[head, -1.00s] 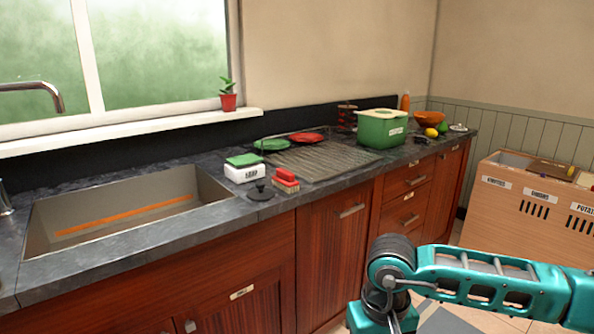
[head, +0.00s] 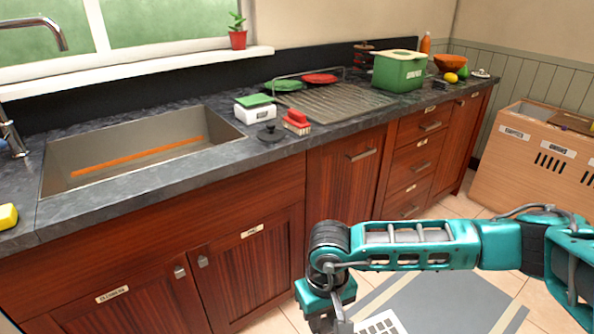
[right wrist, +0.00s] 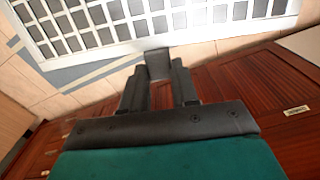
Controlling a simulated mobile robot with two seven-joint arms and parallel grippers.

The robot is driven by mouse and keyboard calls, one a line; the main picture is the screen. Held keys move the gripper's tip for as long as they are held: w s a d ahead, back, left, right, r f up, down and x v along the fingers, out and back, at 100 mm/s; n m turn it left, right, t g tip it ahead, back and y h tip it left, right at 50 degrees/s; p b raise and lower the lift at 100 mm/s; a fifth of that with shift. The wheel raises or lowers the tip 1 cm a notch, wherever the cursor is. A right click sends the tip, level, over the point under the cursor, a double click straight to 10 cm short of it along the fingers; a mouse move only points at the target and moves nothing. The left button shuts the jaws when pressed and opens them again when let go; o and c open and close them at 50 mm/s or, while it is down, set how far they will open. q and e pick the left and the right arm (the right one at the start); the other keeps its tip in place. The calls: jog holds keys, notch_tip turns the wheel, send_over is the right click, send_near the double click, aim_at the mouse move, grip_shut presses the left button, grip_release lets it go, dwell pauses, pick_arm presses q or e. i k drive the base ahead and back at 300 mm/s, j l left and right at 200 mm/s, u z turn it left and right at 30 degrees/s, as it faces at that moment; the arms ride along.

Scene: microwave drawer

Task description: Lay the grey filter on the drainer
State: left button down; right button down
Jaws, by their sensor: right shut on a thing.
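The grey filter, a flat panel with a pale frame and a grid of dark squares, shows at the bottom edge of the head view (head: 380,324). It fills the top of the right wrist view (right wrist: 160,22). My right gripper (right wrist: 158,68) is shut on the filter's near edge. In the head view the right arm hangs in front of the cabinets, below counter height, and its fingers are mostly cut off. The drainer (head: 340,103), a ribbed metal board, is on the counter right of the sink. My left gripper is out of view.
The drainer's middle is clear.

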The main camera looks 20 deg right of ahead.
aim_at(332, 99)
jog(key=l+u, duration=0.25)
jog(key=i+l+u, duration=0.1)
jog(key=l+u, duration=0.2)
jog(key=l, duration=0.2)
jog(key=l+u, duration=0.25)
jog(key=l, duration=1.3)
jog(key=k+l+u, duration=0.1)
jog(key=l, duration=0.65)
